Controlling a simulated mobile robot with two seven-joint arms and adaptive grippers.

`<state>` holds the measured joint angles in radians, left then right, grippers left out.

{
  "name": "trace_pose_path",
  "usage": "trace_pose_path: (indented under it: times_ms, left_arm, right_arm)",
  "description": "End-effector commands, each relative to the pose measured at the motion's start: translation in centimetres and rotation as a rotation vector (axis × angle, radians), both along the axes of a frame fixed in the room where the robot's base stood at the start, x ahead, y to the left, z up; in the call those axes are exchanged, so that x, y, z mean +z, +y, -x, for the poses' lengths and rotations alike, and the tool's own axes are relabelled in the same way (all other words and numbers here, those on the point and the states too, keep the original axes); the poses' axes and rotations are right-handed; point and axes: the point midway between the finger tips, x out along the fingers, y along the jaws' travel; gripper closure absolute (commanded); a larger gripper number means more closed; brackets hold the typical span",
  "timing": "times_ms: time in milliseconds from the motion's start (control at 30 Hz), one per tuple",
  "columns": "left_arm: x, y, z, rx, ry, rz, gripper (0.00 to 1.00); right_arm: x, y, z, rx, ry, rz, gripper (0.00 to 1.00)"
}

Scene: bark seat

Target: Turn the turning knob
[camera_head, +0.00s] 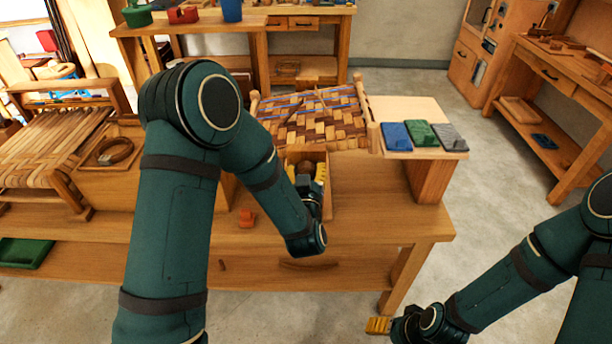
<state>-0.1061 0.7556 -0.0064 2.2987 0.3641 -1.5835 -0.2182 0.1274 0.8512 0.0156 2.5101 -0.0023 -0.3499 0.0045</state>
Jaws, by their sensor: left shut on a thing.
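A brown rounded knob (306,166) shows in a light wooden box-like holder (327,204) on the workbench, just in front of the woven seat. My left gripper (306,172) reaches down to it, with yellow fingers on both sides of the knob, shut on it. The hand and wrist hide the knob's lower part. My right gripper (378,325) is low at the bottom edge, away from the bench top. Its yellow fingertips show, but the gap between them cannot be made out.
A woven bark seat (318,120) lies behind the knob. Blue, green and grey blocks (421,134) sit on a raised board at right. A small orange block (246,219) lies near the bench front. A coiled strip in a tray (115,152) is at left. The bench top at right is clear.

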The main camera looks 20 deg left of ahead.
Motion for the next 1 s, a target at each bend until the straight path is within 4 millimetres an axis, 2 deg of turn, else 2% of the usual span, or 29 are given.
trace_pose_path:
  times_ms: [300,867,900,967,1000]
  left_arm:
    - [-0.18,-0.05,0.06,-0.001,0.041,-0.128,0.84]
    - [-0.18,-0.02,0.08,-0.001,0.051,-0.155,0.84]
    - [-0.18,-0.02,0.08,-0.001,0.051,-0.155,0.39]
    - [-0.16,-0.01,0.07,-0.001,0.05,-0.155,0.18]
    - [-0.15,-0.02,0.06,-0.001,0.05,-0.154,0.16]
  right_arm:
    - [-0.81,-0.02,-0.18,-0.001,-0.004,0.0,0.33]
    - [-0.9,-0.03,-0.21,-0.002,-0.005,0.001,0.33]
    - [-0.9,-0.03,-0.21,-0.002,-0.005,0.001,0.33]
    - [-0.9,-0.03,-0.21,-0.002,-0.005,0.001,0.33]
    - [-0.9,-0.03,-0.21,-0.002,-0.005,0.001,0.33]
